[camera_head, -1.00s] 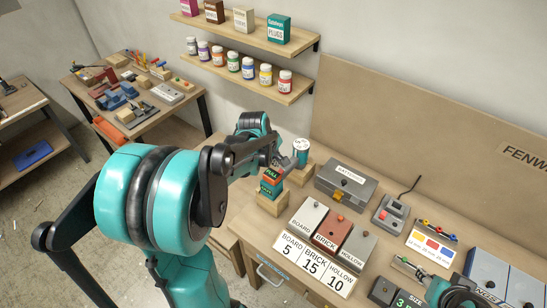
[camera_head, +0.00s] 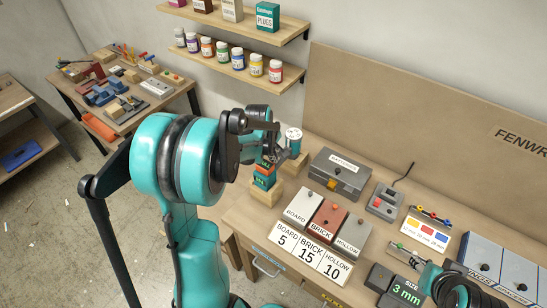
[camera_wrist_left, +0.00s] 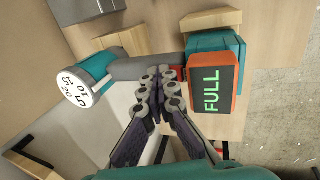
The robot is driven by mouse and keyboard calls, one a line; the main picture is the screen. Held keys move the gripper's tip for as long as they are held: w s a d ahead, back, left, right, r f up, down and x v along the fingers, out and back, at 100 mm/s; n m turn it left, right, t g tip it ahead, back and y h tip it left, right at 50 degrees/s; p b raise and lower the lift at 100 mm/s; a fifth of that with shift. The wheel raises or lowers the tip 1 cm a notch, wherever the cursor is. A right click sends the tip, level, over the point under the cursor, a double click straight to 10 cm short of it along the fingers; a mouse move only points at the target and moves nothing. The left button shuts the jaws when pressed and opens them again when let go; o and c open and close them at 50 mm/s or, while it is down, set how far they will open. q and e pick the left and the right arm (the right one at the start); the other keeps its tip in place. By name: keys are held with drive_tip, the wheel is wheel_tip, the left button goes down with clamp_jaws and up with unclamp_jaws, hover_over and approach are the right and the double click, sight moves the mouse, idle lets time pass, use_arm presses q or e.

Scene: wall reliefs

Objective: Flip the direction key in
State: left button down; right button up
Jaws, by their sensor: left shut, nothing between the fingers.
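A tool with a grey body (camera_wrist_left: 145,67), a teal collar and a white numbered dial (camera_wrist_left: 75,88) lies across the left wrist view. At its other end is a teal and orange block (camera_wrist_left: 228,85) with a green FULL display. A small red part (camera_wrist_left: 178,73) shows beside the grey body, partly behind my fingers. My left gripper (camera_wrist_left: 158,76) is shut and empty, its tips at the grey body near the red part; contact cannot be told. In the head view the dial (camera_head: 294,134) and block (camera_head: 264,171) flank my left gripper (camera_head: 280,156). My right arm (camera_head: 432,278) shows at lower right; its jaws are unclear.
Wooden blocks (camera_head: 266,194) support the tool on the bench. To its right are a grey toolbox (camera_head: 342,172), board, brick and hollow samples with number cards (camera_head: 312,257), a grey device (camera_head: 385,202) and a 3 mm display (camera_head: 406,293). A shelf of jars (camera_head: 235,70) hangs behind.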

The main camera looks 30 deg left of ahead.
use_arm(q)
drive_tip(key=shift+s, duration=0.2)
drive_tip(key=shift+s, duration=0.4)
drive_tip(key=shift+s+f, duration=0.1)
drive_tip(key=shift+f, duration=0.05)
use_arm(e)
drive_tip(key=shift+w+f, duration=0.1)
drive_tip(key=shift+w, duration=0.15)
use_arm(q)
drive_tip(key=shift+s+a+r, duration=0.1)
drive_tip(key=shift+r, duration=0.5)
drive_tip(key=v, duration=0.5)
drive_tip(key=shift+s+r, duration=0.25)
drive_tip(key=shift+r, duration=0.7)
use_arm(e)
drive_tip(key=shift+s, duration=0.2)
use_arm(q)
drive_tip(key=shift+w, duration=0.1)
